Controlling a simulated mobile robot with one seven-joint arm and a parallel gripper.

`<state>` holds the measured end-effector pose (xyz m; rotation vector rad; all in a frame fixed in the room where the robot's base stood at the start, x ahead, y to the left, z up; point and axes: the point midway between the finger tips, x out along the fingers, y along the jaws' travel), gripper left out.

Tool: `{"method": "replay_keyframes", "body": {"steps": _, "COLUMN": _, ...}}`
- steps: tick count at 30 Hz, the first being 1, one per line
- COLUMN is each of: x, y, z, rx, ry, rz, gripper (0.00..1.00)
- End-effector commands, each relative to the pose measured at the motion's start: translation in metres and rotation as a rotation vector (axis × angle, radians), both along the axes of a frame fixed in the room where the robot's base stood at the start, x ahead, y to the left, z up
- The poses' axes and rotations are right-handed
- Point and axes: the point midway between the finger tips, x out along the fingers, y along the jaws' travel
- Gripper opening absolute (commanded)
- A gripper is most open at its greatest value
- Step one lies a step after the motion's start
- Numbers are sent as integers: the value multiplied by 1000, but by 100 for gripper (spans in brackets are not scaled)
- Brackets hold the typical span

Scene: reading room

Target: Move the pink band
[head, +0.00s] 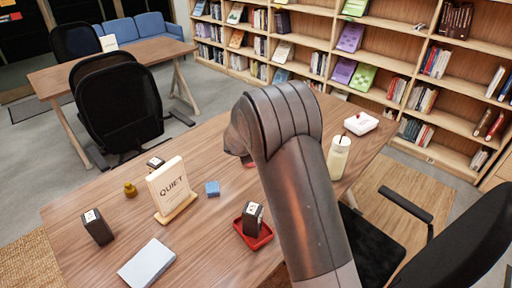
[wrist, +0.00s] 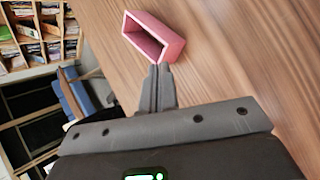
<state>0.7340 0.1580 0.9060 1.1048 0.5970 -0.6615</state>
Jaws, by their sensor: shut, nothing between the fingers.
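The pink band (wrist: 158,25) is a hollow, open rectangular frame on the wooden table in the wrist view. My gripper (wrist: 160,67) is shut and empty, its fingertips close to the band's near edge. I cannot tell whether they touch it. In the head view my arm covers most of that spot. Only a pinkish sliver (head: 249,164) shows beside the arm, likely part of the band. My fingertips are hidden there.
On the table (head: 120,215) stand a QUIET sign (head: 170,188), a blue cube (head: 212,188), a dark box in a red tray (head: 262,240), another dark box (head: 97,227), a yellowish piece (head: 130,189), a pale book (head: 147,263), a bottle (head: 338,157) and a white container (head: 361,123).

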Motion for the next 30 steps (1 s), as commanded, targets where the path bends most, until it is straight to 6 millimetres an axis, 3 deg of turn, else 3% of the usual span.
{"method": "replay_keyframes", "body": {"steps": 6, "x": 9, "y": 14, "z": 51, "rx": -508, "ry": -28, "rz": 215, "gripper": 0}}
{"method": "replay_keyframes", "body": {"steps": 15, "x": 11, "y": 38, "z": 118, "rx": -993, "ry": -35, "rz": 344, "gripper": 0}}
{"method": "replay_keyframes", "body": {"steps": 18, "x": 11, "y": 34, "z": 80, "rx": -990, "ry": -24, "rz": 345, "gripper": 0}}
{"method": "replay_keyframes", "body": {"steps": 30, "x": 12, "y": 33, "z": -40, "rx": -983, "ry": -25, "rz": 343, "gripper": 0}}
